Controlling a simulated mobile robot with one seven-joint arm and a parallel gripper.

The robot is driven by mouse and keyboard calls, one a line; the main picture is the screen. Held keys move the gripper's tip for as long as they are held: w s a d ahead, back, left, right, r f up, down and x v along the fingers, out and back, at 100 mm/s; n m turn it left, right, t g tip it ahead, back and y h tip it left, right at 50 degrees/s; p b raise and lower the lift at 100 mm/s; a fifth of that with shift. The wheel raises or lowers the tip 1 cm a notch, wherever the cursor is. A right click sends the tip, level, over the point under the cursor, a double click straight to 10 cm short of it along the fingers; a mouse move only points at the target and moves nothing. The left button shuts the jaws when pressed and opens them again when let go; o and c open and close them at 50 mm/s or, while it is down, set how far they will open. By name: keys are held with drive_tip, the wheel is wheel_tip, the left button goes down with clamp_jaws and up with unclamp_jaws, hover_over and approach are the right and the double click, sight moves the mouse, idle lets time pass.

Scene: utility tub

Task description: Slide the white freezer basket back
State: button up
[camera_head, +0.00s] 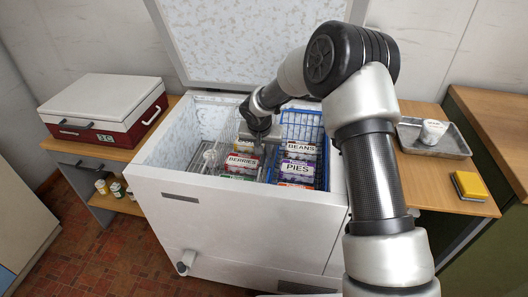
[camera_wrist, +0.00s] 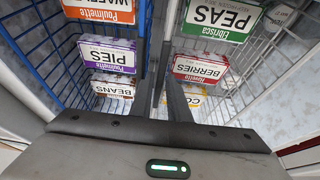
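The white freezer basket (camera_head: 214,153) is a wire basket in the left-middle of the open chest freezer (camera_head: 240,207). In the wrist view its wire mesh (camera_wrist: 240,68) is on the right, around boxes of peas (camera_wrist: 222,17) and berries (camera_wrist: 201,68). My gripper (camera_head: 262,152) points down at the basket's right side, beside the blue basket. In the wrist view its dark fingers (camera_wrist: 167,82) are close together over the line between the two baskets. The view does not show clearly whether they pinch the white wire or are apart from it.
A blue wire basket (camera_head: 303,117) with beans (camera_head: 300,147) and pies (camera_head: 297,168) boxes stands directly right of the white one. Frosted empty space (camera_head: 175,148) lies at the freezer's left end. The raised lid (camera_head: 255,42) stands behind. Side tables flank the freezer.

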clamp_jaws()
idle(1.5)
